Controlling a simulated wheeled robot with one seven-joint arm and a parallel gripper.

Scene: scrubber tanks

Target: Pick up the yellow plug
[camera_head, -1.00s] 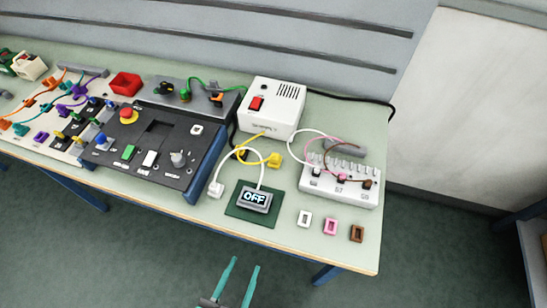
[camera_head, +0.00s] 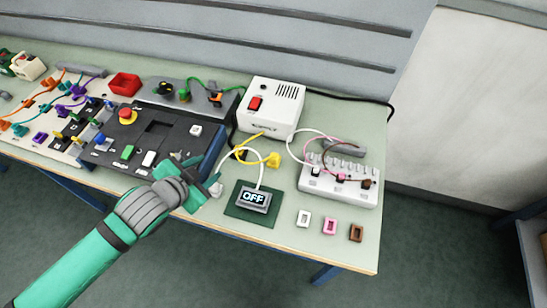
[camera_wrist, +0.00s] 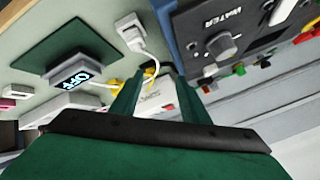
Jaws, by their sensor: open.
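The yellow plug (camera_head: 273,160) lies on the green bench at the end of a yellow cable, in front of the white box (camera_head: 268,108). In the wrist view the plug (camera_wrist: 116,85) shows small, beside my left finger and partly hidden. My gripper (camera_head: 212,163) is open, its fingers over the right edge of the dark control panel, left of the yellow plug and apart from it. In the wrist view the gripper (camera_wrist: 156,82) has nothing held between its fingers.
A white plug (camera_wrist: 132,33) on a white cable lies close by my gripper. The OFF display (camera_head: 255,197) sits on a dark green mat. A white socket strip (camera_head: 338,187) stands to the right. The dark control panel (camera_head: 125,160) with its knob is at the left.

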